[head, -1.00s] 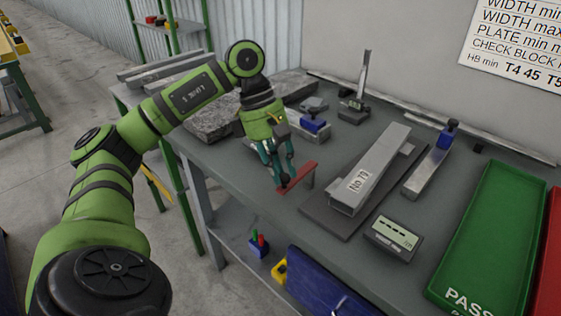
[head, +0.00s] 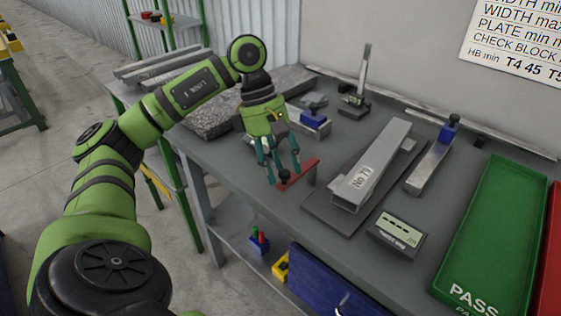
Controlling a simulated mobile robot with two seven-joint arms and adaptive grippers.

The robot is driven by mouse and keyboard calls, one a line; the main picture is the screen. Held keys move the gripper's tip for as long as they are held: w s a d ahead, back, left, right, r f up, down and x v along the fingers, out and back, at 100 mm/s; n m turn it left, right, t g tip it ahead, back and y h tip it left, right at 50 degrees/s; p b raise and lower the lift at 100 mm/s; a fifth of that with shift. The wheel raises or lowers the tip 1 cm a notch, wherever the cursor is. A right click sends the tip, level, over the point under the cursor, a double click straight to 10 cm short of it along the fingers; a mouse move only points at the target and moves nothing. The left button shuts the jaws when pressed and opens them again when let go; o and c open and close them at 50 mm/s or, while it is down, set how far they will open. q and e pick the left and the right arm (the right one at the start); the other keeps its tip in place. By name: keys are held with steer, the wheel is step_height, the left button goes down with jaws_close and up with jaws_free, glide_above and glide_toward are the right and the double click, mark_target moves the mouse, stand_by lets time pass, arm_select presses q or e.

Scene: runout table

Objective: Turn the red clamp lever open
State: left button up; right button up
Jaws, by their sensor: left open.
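The red clamp lever (head: 303,172) is a flat bar near the table's front left edge, with a dark knob (head: 285,176) on its near left end. A grey post stands at its far right end. My left gripper (head: 283,179) is open, pointing down, with its teal fingers on either side of the knob end. I cannot tell whether the fingers touch the lever. My right gripper is not in view.
A grey metal part marked No 79 (head: 374,168) lies on a dark plate right of the lever. A small digital display (head: 397,237) and a green PASS tray (head: 490,235) are further right. A blue-knobbed block (head: 313,121) stands behind the lever.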

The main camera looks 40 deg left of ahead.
arm_select(q)
steer(key=v, duration=1.2)
stand_by(0.3)
stand_by(0.5)
